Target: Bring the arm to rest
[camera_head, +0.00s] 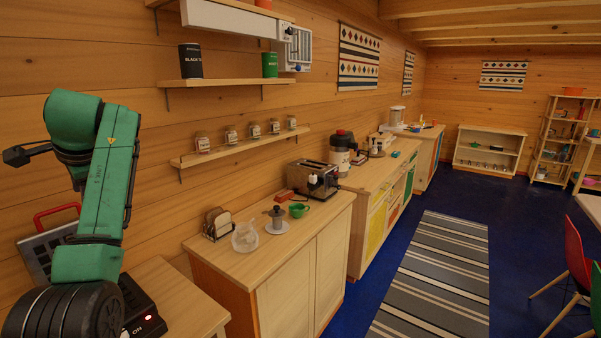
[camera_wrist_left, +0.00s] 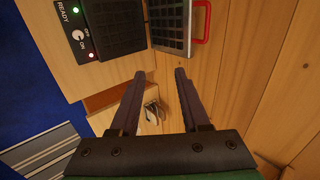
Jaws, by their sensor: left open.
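My left arm (camera_head: 103,185), green and black, rises from the lower left of the head view and bends at the top. My left gripper (camera_head: 17,155) shows as a small dark shape at the far left edge, raised in front of the log wall. In the left wrist view its two dark fingers (camera_wrist_left: 160,74) stand apart with nothing between them. Behind the fingers, farther off, lie the counter and the wall. My right gripper is in neither view.
An open waffle-iron-like appliance (camera_head: 140,312) with a red handle (camera_head: 57,214) stands on the near counter, partly behind my arm. The second counter (camera_head: 212,264) bears a toast rack (camera_head: 218,224), moka pot (camera_head: 277,218), green cup (camera_head: 298,210) and toaster (camera_head: 313,179). Shelves line the wall.

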